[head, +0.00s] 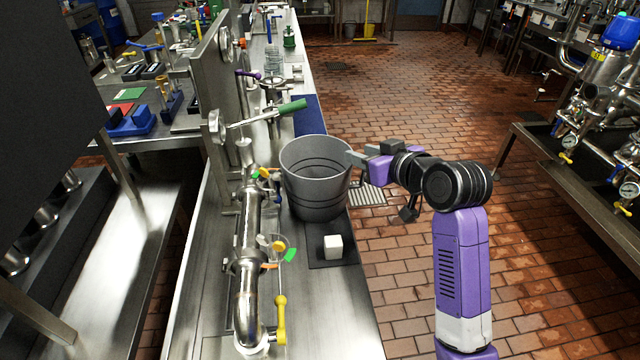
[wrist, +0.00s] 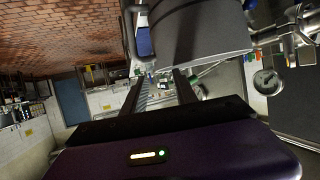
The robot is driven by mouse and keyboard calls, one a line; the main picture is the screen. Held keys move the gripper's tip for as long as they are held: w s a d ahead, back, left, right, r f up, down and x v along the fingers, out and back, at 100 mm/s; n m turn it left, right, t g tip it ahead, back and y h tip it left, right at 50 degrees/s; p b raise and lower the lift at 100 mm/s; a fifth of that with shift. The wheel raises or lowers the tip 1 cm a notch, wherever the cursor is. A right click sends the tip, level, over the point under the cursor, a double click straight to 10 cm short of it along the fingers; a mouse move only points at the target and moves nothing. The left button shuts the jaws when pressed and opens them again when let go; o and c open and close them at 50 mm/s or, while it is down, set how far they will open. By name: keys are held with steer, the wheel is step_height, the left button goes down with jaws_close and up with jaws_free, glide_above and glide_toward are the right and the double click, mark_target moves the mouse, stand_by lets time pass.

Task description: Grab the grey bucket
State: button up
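The grey bucket (head: 315,180) stands upright on the steel bench, left of my arm in the head view. It looks empty inside. My gripper (head: 356,160) is at the right side of its rim; I cannot tell whether it touches. In the wrist view the bucket (wrist: 200,35) fills the upper middle, just beyond the fingers. The two fingers of my gripper (wrist: 158,76) stand apart with a gap between them, and no bucket wall is clearly seen clamped there.
A white cube (head: 333,247) sits on a dark mat in front of the bucket. A steel pipe (head: 247,215) with yellow-handled valves runs close to its left. A green-handled lever (head: 291,107) is behind it. The tiled floor (head: 440,100) right of the bench is open.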

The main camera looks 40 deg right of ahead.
mark_target(347, 148)
steer(key=shift+p+x, duration=0.35)
steer(key=shift+x, duration=3.45)
steer(key=shift+d+r, duration=0.1)
jaws_close()
